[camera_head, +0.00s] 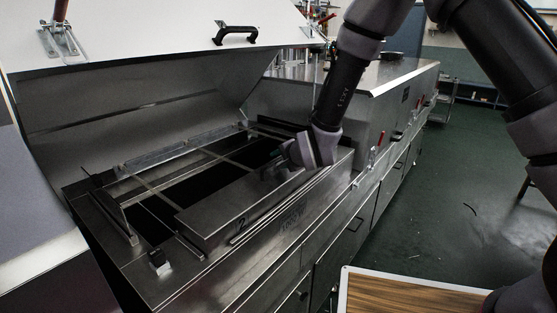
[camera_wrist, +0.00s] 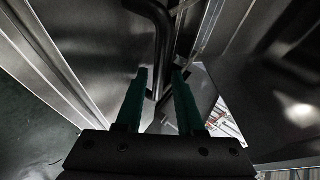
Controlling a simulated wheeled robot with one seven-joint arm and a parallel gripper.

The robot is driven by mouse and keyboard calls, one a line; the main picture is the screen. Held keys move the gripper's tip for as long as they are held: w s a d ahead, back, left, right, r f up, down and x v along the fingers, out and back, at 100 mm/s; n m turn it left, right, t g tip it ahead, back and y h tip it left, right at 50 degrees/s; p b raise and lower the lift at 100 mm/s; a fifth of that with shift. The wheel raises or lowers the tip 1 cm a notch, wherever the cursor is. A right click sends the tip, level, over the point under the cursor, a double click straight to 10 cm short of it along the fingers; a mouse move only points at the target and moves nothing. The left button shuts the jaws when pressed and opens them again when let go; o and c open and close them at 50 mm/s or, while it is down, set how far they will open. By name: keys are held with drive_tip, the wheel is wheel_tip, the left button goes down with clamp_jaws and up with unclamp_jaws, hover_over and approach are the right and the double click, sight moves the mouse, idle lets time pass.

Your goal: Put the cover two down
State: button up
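A large pale metal cover (camera_head: 150,95) stands raised and tilted back over the dryer at the left in the head view. A black handle (camera_head: 236,36) is on its upper part. Below it is an open metal bay with dark openings and thin cross bars. A metal panel marked "2" (camera_head: 215,212) lies along the bay's near side. My gripper (camera_head: 272,165) is low over the bay's right part, well below the handle. In the wrist view its green fingers (camera_wrist: 159,80) are apart, with a dark curved bar (camera_wrist: 160,25) behind or between them; contact cannot be told.
More dryer housing (camera_head: 385,85) continues to the back right, with a red-handled latch (camera_head: 372,157) on its side. A wood-topped table (camera_head: 405,295) is at the bottom right. The green floor (camera_head: 430,215) to the right is mostly clear.

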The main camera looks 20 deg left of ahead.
idle(0.3)
drive_tip(key=shift+r, duration=0.15)
drive_tip(key=v, duration=1.2)
drive_tip(key=w+d+r+n+h, duration=0.1)
drive_tip(key=w+d+r+h, duration=0.1)
drive_tip(key=d+r, duration=0.75)
drive_tip(key=w+d+r+h, duration=0.1)
drive_tip(key=w+d+r, duration=0.35)
drive_tip(key=d, duration=0.75)
drive_tip(key=s+d+r+n+g+h, duration=0.1)
drive_tip(key=s+d+r, duration=0.4)
drive_tip(key=s+d, duration=0.3)
drive_tip(key=s+d+r+h, duration=0.1)
drive_tip(key=s+d+r, duration=0.3)
drive_tip(key=s+d, duration=0.5)
drive_tip(key=shift+s+d+r+n+g+h, duration=0.25)
drive_tip(key=shift+d+r+n+g+h, duration=0.1)
drive_tip(key=shift+n+g+h, duration=0.05)
